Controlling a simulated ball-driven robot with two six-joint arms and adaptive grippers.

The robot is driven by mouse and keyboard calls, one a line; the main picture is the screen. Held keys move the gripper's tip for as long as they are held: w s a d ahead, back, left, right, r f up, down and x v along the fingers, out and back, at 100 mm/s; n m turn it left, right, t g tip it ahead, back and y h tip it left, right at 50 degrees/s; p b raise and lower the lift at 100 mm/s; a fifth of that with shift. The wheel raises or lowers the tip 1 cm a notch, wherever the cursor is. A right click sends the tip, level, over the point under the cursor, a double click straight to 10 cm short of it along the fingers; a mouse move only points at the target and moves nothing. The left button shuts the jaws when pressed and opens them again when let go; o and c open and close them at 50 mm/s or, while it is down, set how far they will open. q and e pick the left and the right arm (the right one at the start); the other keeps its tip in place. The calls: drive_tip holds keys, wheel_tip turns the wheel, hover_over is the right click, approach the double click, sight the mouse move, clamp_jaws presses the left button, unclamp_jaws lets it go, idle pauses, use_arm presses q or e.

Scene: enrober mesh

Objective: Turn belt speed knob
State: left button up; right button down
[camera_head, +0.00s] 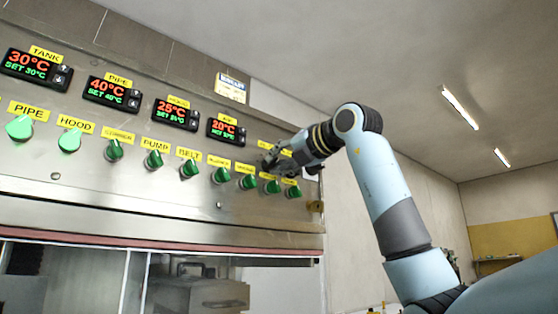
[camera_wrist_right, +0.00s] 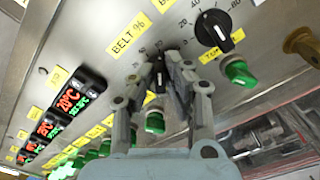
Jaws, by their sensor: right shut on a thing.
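In the wrist view a yellow label reading "BELT %" (camera_wrist_right: 129,36) sits on the steel panel. Below it is a small black knob (camera_wrist_right: 158,76). My right gripper (camera_wrist_right: 160,62) has its two fingers on either side of this knob and is shut on it. In the head view my right gripper (camera_head: 274,160) is at the right end of the panel and hides the knob there. My left gripper is not in view.
A second black knob (camera_wrist_right: 216,31) with a number scale is close by on the panel. Green switches (camera_wrist_right: 240,73) sit below, one (camera_wrist_right: 155,122) between my fingers. Temperature displays (camera_head: 227,131) line the steel panel (camera_head: 120,190). A brass-coloured fitting (camera_wrist_right: 303,45) sticks out at the right.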

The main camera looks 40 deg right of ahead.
drive_tip(key=shift+r, duration=0.2)
drive_tip(key=c, duration=1.6)
unclamp_jaws()
drive_tip(key=shift+o, duration=1.2)
drive_tip(key=shift+w+f, duration=0.15)
drive_tip(key=shift+f, duration=0.05)
drive_tip(key=s, duration=1.2)
drive_tip(key=shift+d, duration=0.45)
